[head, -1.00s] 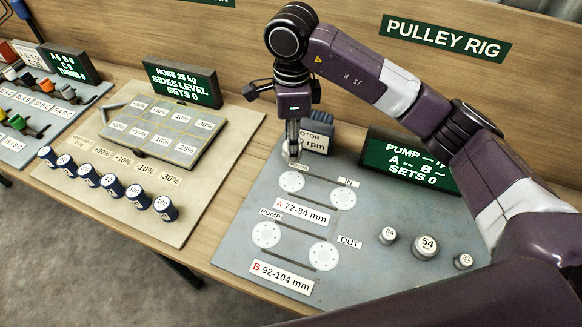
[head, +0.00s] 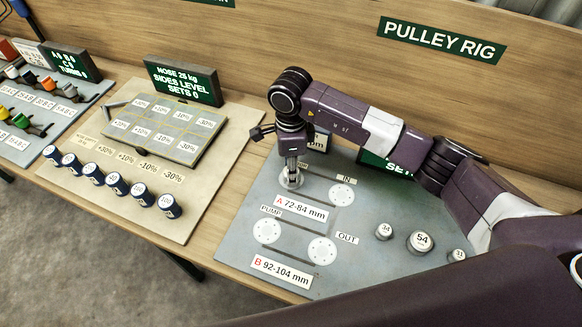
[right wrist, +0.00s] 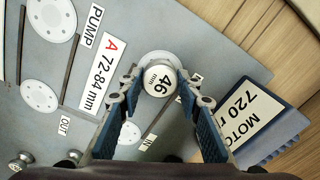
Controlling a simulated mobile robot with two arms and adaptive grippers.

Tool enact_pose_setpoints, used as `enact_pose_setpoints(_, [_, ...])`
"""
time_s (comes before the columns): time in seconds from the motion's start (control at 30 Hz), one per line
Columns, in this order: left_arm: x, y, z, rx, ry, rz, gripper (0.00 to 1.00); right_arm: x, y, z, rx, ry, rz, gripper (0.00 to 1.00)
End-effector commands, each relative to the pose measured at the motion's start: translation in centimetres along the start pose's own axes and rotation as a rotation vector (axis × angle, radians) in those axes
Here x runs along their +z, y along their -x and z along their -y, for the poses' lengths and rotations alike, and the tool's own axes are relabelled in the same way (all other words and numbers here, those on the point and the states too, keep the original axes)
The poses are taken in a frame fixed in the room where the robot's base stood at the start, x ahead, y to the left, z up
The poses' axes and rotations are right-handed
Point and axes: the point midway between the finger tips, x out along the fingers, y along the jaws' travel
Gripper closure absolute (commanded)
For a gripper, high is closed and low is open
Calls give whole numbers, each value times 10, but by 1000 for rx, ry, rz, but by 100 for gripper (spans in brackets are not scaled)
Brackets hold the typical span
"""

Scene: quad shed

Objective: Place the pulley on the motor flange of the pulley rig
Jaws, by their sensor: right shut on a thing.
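The pulley (right wrist: 161,79) is a small pale metal cylinder marked 46 mm. My right gripper (right wrist: 160,88) is shut on it in the right wrist view. In the head view my right gripper (head: 291,176) points down at the motor flange (head: 289,185), a white disc at the top left of the pulley rig (head: 240,262). The pulley is over this flange, and the flange's rim (right wrist: 150,55) shows around it in the right wrist view. I cannot tell whether they touch. My left gripper is not in view.
The IN disc (head: 341,195) is right of the motor flange; two pump discs (head: 267,232) (head: 322,250) are nearer. Loose pulleys 34 (head: 383,231), 54 (head: 420,243) and 31 (head: 457,256) stand at the right. The motor box (right wrist: 252,122) stands close to my right gripper.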

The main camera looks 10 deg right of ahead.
Motion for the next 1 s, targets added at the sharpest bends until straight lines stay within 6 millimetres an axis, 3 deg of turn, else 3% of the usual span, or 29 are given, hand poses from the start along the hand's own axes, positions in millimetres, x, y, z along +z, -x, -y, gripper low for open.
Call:
enact_pose_setpoints(0.13, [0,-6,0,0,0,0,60,0,-5,0,-1,0,0,94])
enact_pose_setpoints(0.17, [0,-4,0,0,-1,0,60,0,-3,0,-1,0,0,64])
enact_pose_setpoints(0.3, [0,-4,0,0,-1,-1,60,0,-3,0,0,0,-1,50])
enact_pose_setpoints(0.7, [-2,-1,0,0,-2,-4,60,0,4,1,-2,0,1,50])
enact_pose_setpoints(1.0, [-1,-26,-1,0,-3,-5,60,0,63,2,-7,0,1,50])
